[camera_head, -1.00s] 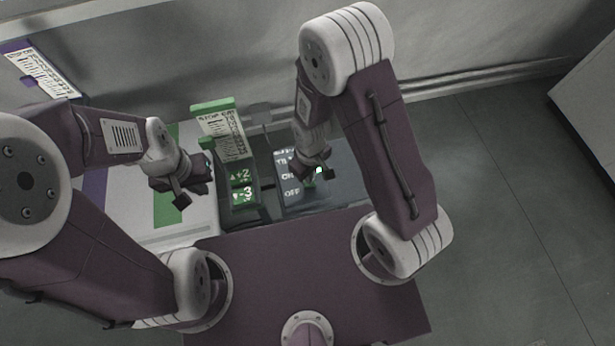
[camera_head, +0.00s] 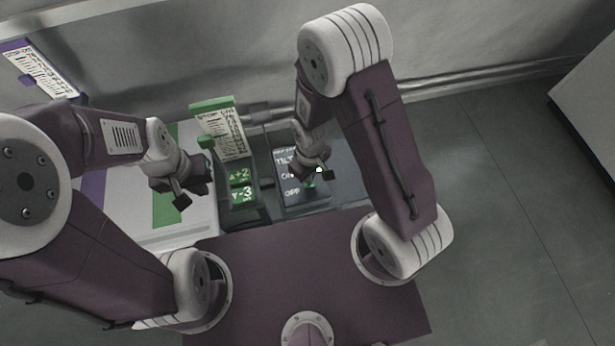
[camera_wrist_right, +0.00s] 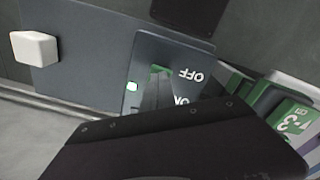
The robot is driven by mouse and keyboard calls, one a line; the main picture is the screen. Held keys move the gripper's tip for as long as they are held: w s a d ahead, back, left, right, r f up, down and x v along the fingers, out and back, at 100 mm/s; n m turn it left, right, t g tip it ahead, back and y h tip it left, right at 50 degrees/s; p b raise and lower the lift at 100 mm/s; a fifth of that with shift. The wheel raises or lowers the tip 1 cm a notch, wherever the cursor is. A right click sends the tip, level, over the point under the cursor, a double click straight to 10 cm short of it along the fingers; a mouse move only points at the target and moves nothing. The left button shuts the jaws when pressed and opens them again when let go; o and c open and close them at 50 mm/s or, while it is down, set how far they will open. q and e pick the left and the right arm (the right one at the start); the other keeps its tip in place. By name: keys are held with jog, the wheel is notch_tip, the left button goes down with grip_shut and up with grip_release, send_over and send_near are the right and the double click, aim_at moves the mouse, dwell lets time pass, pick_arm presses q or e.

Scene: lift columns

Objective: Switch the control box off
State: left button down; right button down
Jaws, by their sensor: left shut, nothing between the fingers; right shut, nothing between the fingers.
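The control box (camera_head: 291,204) is a dark panel with white TILT, ON and OFF labels, in front of my body in the head view. My left gripper (camera_head: 181,192) is shut and empty, left of the box, above a white and green surface.
Left of the box stands a green-marked unit (camera_head: 241,190) with +2 and -3 labels and a printed card (camera_head: 222,134) behind it. A purple-edged card (camera_head: 40,72) is at the far left. A metal wall runs along the back. The floor (camera_head: 500,200) at the right is clear.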

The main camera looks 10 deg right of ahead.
jog(key=shift+f+b, duration=0.4)
jog(key=shift+f, duration=0.15)
notch_tip(320, 180, up, 7)
jog(key=p, duration=0.7)
jog(key=shift+r, duration=0.15)
dwell(0.4)
